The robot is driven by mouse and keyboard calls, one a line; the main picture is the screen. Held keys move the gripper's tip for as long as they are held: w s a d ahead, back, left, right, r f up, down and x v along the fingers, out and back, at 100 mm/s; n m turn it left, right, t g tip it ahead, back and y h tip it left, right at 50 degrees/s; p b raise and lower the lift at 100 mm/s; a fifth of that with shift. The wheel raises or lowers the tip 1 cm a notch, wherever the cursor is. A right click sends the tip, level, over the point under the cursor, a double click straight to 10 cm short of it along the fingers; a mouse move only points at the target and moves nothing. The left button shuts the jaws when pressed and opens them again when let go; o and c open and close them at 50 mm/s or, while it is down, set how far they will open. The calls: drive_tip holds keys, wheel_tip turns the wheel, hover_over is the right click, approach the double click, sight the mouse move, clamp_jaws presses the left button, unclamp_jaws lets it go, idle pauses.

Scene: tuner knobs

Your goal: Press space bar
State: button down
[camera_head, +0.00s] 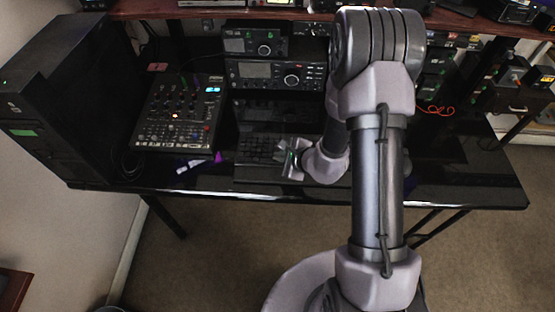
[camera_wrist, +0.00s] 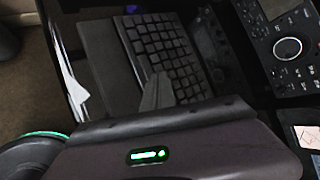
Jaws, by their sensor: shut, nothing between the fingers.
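A dark laptop-like keyboard (camera_head: 262,148) lies on the glossy black desk, in front of the stacked radios. In the wrist view the keyboard (camera_wrist: 160,45) fills the upper middle, turned sideways, with its plain front strip (camera_wrist: 100,60) on the left. The space bar is hard to pick out in the key row beside that strip. My gripper (camera_head: 288,155) is at the keyboard's right part in the head view. In the wrist view its grey fingers (camera_wrist: 157,88) are shut and empty, pointing over the keys and hiding some of them. I cannot tell whether they touch.
A mixer (camera_head: 180,115) stands left of the keyboard, and radios (camera_head: 275,75) stand behind it. A black tower case (camera_head: 65,100) is at the desk's left end. The desk's front edge is close.

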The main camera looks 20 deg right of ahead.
drive_tip(key=shift+r+p, duration=0.4)
drive_tip(key=shift+r, duration=0.35)
wheel_tip(320, 180, up, 5)
drive_tip(key=p, duration=0.3)
drive_tip(key=shift+r, duration=0.1)
idle(0.5)
